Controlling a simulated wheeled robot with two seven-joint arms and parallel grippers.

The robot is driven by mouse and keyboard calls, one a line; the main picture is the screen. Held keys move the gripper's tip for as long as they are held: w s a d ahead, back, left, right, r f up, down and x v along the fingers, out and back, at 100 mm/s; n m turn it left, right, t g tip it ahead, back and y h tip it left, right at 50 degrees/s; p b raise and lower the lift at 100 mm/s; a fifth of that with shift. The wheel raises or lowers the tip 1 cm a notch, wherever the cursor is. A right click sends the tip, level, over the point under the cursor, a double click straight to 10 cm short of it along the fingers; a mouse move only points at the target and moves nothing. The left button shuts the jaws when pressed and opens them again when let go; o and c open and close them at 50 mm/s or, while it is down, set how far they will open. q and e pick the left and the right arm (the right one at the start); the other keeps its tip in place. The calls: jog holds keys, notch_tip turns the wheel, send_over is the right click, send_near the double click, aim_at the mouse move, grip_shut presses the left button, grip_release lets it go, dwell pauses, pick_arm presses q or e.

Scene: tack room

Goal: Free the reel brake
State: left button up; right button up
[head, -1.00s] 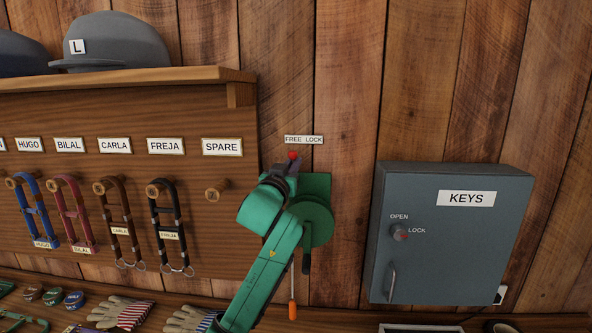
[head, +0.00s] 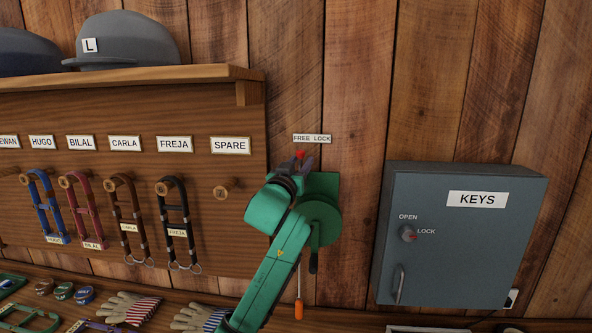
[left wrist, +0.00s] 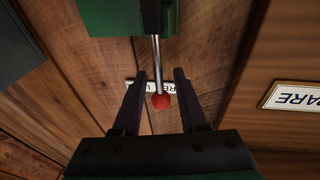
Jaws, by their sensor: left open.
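A green reel (head: 322,222) is fixed to the plank wall under a FREE LOCK label (head: 312,139). Its brake lever is a thin metal rod with a red ball knob (head: 299,154). My left gripper (head: 302,162) is at the knob, in front of the reel, and hides part of it. In the left wrist view the open jaws (left wrist: 160,74) stand on either side of the rod and red knob (left wrist: 160,101), with gaps showing on both sides. The reel body (left wrist: 112,16) is at the top there. My right gripper is not in view.
A grey KEYS cabinet (head: 458,250) hangs to the right of the reel. Left is a wooden peg board (head: 130,190) with halters and an empty SPARE peg (head: 226,188). Bare planks lie between reel and cabinet.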

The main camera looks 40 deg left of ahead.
pick_arm(q)
jog(key=b+v, duration=0.8)
jog(key=v, duration=0.6)
jog(key=shift+f, duration=0.15)
jog(key=shift+s+d, duration=0.1)
